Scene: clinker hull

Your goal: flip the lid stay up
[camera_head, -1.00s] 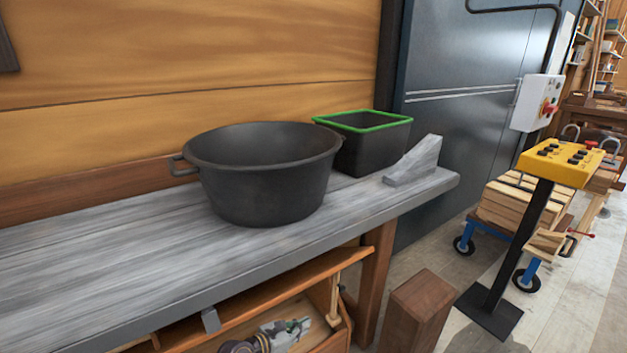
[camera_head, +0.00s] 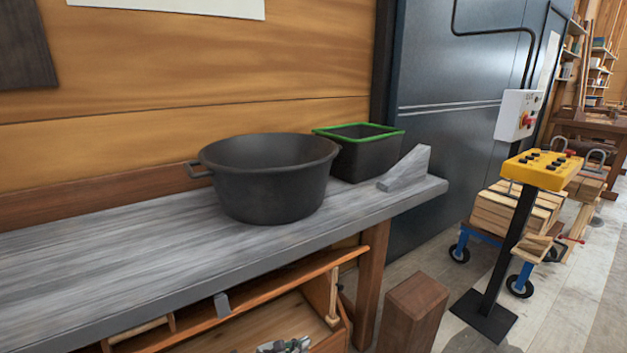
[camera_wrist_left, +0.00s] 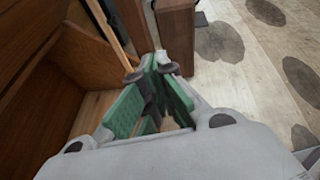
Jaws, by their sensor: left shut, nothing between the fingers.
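Under the grey bench is an open wooden chest (camera_head: 285,318) with a raised lid (camera_head: 290,288) whose edge runs below the bench top. A short pale wooden stick (camera_head: 333,296) stands upright at the chest's right end, by the lid; it looks like the lid stay. My left gripper (camera_head: 298,344) shows only in part at the bottom edge of the head view, over the chest and left of the stick. In the left wrist view its green-padded fingers (camera_wrist_left: 153,66) are shut and empty. My right gripper is out of view.
A black pot (camera_head: 268,185), a green-rimmed black bin (camera_head: 365,155) and a grey wedge (camera_head: 406,170) stand on the bench (camera_head: 110,265). A brown wooden post (camera_head: 415,312) stands right of the chest. A yellow control stand (camera_head: 540,170) is farther right, with open floor between.

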